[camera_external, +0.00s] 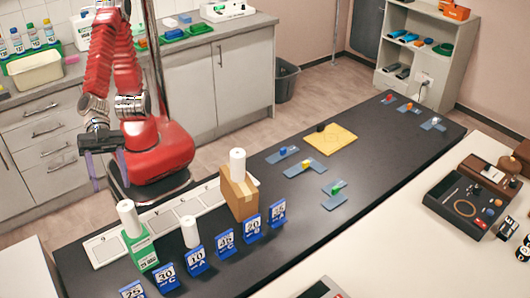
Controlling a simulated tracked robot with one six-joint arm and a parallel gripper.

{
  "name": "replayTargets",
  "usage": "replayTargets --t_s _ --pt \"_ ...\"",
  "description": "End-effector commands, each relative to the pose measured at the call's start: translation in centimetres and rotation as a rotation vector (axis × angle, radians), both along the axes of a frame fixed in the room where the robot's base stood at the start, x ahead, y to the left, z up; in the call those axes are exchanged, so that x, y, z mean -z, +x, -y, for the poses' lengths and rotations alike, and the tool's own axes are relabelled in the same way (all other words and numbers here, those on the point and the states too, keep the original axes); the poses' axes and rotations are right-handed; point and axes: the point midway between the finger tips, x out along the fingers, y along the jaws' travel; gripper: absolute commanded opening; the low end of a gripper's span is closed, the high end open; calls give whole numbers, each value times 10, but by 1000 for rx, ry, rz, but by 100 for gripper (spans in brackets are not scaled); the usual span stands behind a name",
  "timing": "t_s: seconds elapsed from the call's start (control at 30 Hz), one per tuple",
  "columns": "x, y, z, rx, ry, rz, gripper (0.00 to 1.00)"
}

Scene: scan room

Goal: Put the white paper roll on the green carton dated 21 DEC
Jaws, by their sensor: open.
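Three white paper rolls stand upright. One roll (129,218) is at the top of a green and white carton (143,254) at the left end of the dark table. The print on this carton is too small to read as a date. A second roll (190,232) stands to the right of the carton, behind the blue number cards. A third roll (238,165) stands on a brown cardboard box (240,196). My gripper (107,172) is open and empty, fingers down, up and left of the carton, apart from all rolls.
Blue number cards (195,261) line the table's near side. White panels (155,219) lie along its far edge. A yellow mat (330,140) and small blue trays (335,195) lie farther right. The dark table (270,215) has bare room right of the box.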

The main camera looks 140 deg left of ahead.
Motion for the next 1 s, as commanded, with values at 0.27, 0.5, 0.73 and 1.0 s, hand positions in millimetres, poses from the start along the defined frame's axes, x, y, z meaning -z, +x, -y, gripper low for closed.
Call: replayTargets --t_s 0.27,0.5,0.73,1.0 --pt "-23 -33 -38 162 -21 -82 55" --pt "-12 -85 -93 215 53 -236 55" --pt "14 -149 -168 145 166 -440 55" --pt "36 -217 -241 -10 266 -643 55"
